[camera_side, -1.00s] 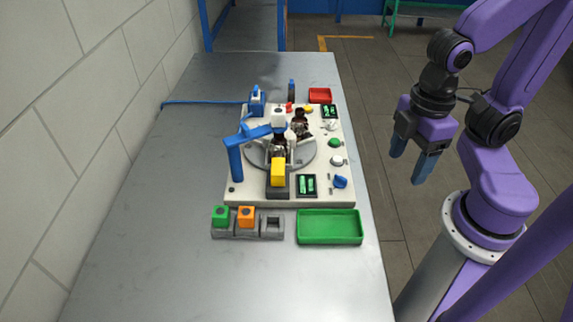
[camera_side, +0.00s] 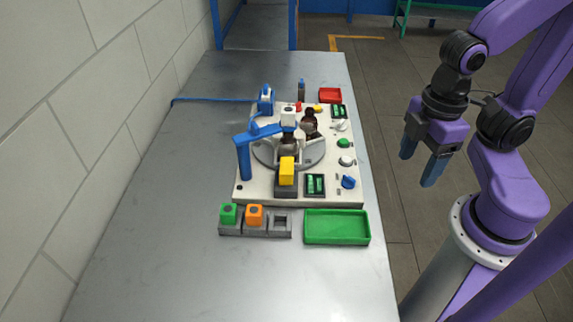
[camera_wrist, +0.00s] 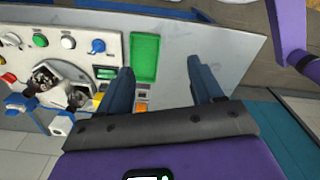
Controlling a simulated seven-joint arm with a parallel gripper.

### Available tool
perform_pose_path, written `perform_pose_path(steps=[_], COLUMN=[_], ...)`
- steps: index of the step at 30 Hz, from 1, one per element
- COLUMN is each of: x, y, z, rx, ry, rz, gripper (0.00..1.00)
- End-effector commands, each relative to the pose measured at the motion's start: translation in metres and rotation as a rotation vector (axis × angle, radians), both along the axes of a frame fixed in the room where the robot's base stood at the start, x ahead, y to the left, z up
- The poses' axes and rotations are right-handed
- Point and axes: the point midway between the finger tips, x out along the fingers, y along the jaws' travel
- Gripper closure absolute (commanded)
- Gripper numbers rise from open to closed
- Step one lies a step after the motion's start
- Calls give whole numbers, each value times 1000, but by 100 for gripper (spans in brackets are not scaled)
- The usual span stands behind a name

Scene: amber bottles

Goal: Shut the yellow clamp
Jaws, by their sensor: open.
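The yellow clamp (camera_side: 287,170) is a yellow block on a dark base at the front edge of the white station board, beside the round turntable. Its yellow part looks raised; I cannot tell how its jaw sits. In the wrist view a small yellow patch (camera_wrist: 87,118) near the turntable may be it. My gripper (camera_side: 418,169) is open and empty, off the right side of the table and well away from the clamp. Its two blue fingers also show in the wrist view (camera_wrist: 163,85), spread apart.
Amber bottles (camera_side: 309,123) stand on the turntable (camera_side: 310,154), with a blue swing arm (camera_side: 243,157) left of the clamp. A green tray (camera_side: 337,227) and a grey holder with green and orange blocks (camera_side: 255,216) lie in front. A red tray (camera_side: 330,95) is behind.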

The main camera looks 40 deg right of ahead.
Motion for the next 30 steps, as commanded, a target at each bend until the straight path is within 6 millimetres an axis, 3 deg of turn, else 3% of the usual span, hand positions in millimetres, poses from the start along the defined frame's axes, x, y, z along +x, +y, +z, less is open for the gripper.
perform_pose_path(steps=[7,11,30], x=[4,22,172], y=[2,11,94], z=[0,0,-4], rx=[-4,-21,-29], ry=[-3,-21,-288], rz=[-23,-151,-1381], gripper=[38,38,38])
